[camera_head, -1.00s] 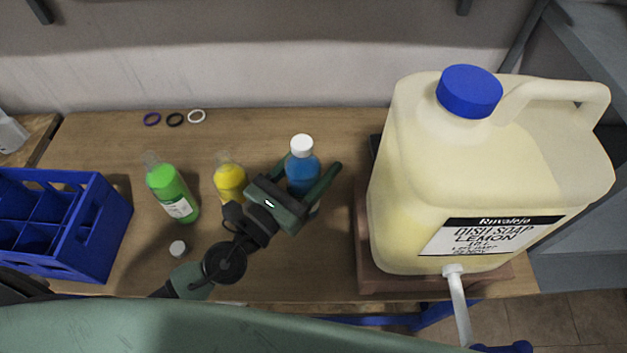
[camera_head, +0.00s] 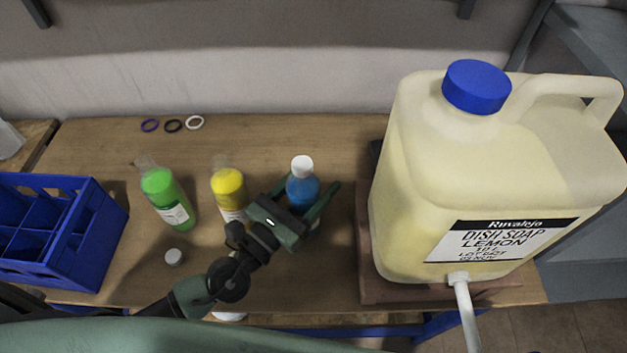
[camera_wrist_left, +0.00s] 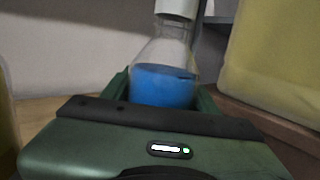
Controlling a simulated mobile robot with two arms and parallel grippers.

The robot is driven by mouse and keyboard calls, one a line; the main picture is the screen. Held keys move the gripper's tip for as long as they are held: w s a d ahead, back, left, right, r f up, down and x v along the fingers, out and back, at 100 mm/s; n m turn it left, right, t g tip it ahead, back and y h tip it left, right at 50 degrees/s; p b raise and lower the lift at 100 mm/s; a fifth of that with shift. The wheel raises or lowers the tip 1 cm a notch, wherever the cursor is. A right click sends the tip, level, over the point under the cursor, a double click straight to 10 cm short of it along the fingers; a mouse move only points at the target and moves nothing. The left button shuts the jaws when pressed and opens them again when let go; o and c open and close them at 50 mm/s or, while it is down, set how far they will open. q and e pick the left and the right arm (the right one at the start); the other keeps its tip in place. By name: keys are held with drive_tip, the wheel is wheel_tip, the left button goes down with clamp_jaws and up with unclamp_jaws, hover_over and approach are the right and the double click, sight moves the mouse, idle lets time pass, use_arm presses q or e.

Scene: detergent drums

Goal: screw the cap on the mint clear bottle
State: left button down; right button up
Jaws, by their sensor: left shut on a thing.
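A clear bottle of blue liquid (camera_head: 304,187) stands on the table with a white cap (camera_head: 302,166) at its top. My left gripper (camera_head: 310,212) is shut on this bottle, one finger on each side. In the left wrist view the blue liquid (camera_wrist_left: 163,86) shows between the fingers, below a clear shoulder and the white cap (camera_wrist_left: 176,8). A clear green bottle (camera_head: 166,194) and a yellow one (camera_head: 229,187) stand uncapped to the left. A loose white cap (camera_head: 174,257) lies before the green bottle. I cannot read which is mint. My right gripper is out of view.
A large lemon dish soap jug (camera_head: 400,190) with a blue cap and spout stands on a brown base at right. A blue divided crate (camera_head: 95,235) is at left. Three small rings (camera_head: 172,125) lie at the back. A white object (camera_head: 229,316) shows partly below my arm.

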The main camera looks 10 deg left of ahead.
sight(292, 208)
use_arm(q)
drive_tip(key=shift+c, duration=2.1)
unclamp_jaws()
drive_tip(key=shift+r+p, duration=0.25)
drive_tip(key=shift+p, duration=0.1)
drive_tip(key=b+v, duration=0.1)
drive_tip(key=v, duration=0.2)
drive_tip(key=b+v, duration=0.2)
drive_tip(key=v, duration=0.2)
drive_tip(key=b+v, duration=0.1)
drive_tip(key=v, duration=0.3)
drive_tip(key=shift+w+f+b, duration=0.1)
drive_tip(key=shift+f+b, duration=0.25)
drive_tip(key=shift+b, duration=0.05)
drive_tip(key=shift+s+a+r, duration=0.1)
drive_tip(key=shift+s+a, duration=0.15)
drive_tip(key=shift+s, duration=0.3)
